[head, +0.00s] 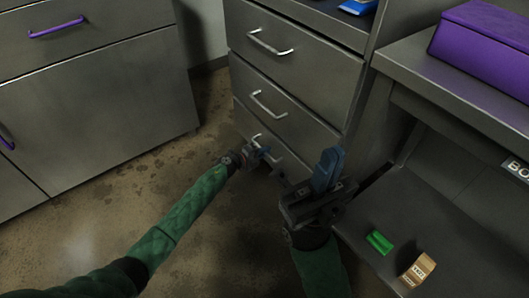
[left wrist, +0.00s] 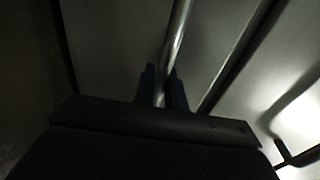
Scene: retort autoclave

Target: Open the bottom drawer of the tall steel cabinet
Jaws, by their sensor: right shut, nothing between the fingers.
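The tall steel cabinet (head: 300,95) stands at the centre, with several stacked drawers showing in the head view. Its bottom drawer (head: 284,152) looks flush with the drawers above and is partly covered by my grippers. The bottom drawer's bar handle (head: 256,136) shows in part; the bar also runs through the left wrist view (left wrist: 178,35). My left gripper (head: 263,154) is at this handle, its blue fingers (left wrist: 164,88) close on both sides of the bar, seemingly shut on it. My right gripper (head: 327,168) is shut and empty, pointing up in front of the cabinet's right edge.
A steel bench (head: 405,65) on the right carries a purple box (head: 487,45). A green block (head: 379,241) and a small tan carton (head: 418,269) lie on its lower shelf (head: 395,205). Grey cabinets (head: 105,100) stand left. The floor (head: 190,150) before the drawers is clear.

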